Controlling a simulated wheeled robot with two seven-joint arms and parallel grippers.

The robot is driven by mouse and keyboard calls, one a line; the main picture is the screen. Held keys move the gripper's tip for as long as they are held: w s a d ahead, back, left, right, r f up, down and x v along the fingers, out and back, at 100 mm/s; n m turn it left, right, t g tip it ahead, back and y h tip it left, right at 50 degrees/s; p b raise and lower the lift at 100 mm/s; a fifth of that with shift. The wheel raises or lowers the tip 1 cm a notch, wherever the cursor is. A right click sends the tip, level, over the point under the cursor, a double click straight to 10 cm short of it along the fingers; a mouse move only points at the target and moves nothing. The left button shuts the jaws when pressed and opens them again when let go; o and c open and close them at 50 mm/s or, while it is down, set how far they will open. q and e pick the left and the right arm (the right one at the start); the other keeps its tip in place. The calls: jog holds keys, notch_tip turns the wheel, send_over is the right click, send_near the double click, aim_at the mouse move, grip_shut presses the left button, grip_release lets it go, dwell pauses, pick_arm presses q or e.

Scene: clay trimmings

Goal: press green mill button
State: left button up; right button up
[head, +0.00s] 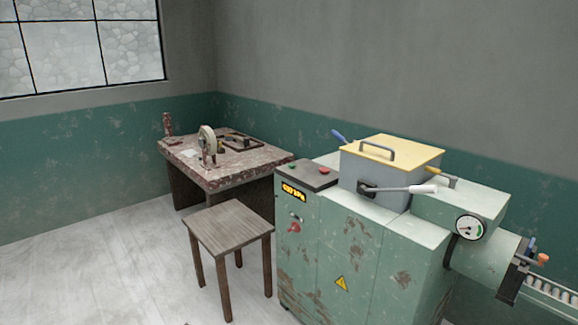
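The mill (350,240) is a large worn green machine at the right of the head view. A dark control panel (307,176) lies on its top left corner. The small green button (292,167) is on the left of this panel, with a red button (323,170) to its right. Nothing covers the green button. Whether it is pressed in is too small to tell. Neither of my grippers shows in the head view.
A wooden stool (231,227) stands on the floor left of the mill. A worn table (222,174) with tools stands behind it by the wall. The mill's top has a yellow-lidded hopper (395,148) and a lever (400,189). The floor (110,270) at left is clear.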

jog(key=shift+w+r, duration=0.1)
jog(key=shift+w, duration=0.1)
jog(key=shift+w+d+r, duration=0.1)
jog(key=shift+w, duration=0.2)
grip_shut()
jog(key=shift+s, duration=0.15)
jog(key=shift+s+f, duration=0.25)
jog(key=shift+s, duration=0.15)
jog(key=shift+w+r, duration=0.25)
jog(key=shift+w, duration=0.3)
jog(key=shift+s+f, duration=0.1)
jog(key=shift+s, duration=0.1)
